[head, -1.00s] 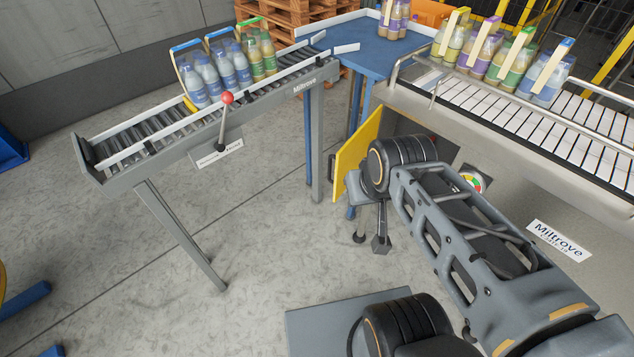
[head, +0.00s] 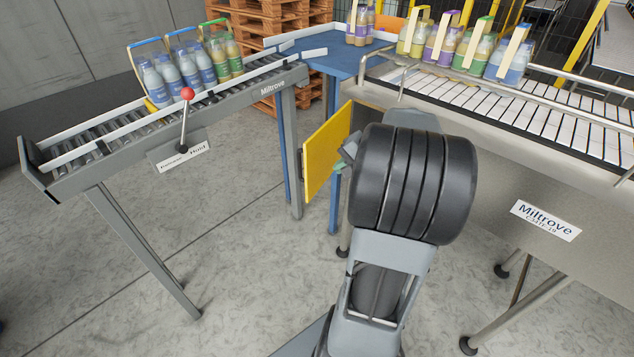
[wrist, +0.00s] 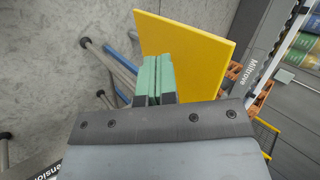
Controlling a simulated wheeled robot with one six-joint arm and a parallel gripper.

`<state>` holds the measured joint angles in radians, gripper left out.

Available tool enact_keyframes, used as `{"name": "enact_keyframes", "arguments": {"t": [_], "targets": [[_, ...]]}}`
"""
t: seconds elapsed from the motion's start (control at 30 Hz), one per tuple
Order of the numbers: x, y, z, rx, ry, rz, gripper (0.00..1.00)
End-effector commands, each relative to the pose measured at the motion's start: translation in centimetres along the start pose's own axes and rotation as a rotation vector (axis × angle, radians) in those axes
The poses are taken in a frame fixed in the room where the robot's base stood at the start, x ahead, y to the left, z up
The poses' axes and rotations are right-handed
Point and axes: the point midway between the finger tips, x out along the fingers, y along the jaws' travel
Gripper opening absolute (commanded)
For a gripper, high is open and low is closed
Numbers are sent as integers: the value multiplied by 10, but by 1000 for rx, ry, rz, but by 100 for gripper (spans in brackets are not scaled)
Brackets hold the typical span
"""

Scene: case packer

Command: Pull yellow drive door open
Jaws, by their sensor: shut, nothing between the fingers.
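The yellow drive door (head: 326,152) stands swung out from the left end of the grey machine in the head view, with a small dark handle on its left side. The door also fills the upper middle of the wrist view (wrist: 203,48). My gripper (wrist: 153,72) shows there as two green fingers pressed together, empty, in front of the door's face. I cannot tell whether they touch it.
A roller conveyor (head: 110,128) with bottle packs and a red-knobbed lever (head: 187,95) stands left. A blue table (head: 335,64) is behind the door. The machine's slatted belt (head: 480,102) carries more packs. Floor at lower left is clear.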

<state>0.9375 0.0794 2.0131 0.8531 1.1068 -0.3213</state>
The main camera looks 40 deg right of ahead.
Motion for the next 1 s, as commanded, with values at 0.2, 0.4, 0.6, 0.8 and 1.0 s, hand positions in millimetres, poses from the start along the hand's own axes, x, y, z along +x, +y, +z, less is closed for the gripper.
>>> {"name": "enact_keyframes", "arguments": {"t": [0.2, 0.4, 0.6, 0.8, 1.0], "targets": [[4, 29, -30, 86, 48, -72, 0], [34, 26, -32, 90, 49, -76, 0], [73, 23, -34, 91, 48, -74, 0], [100, 13, -37, 87, 51, -75, 0], [114, -1, -39, 88, 52, -74, 0]]}}
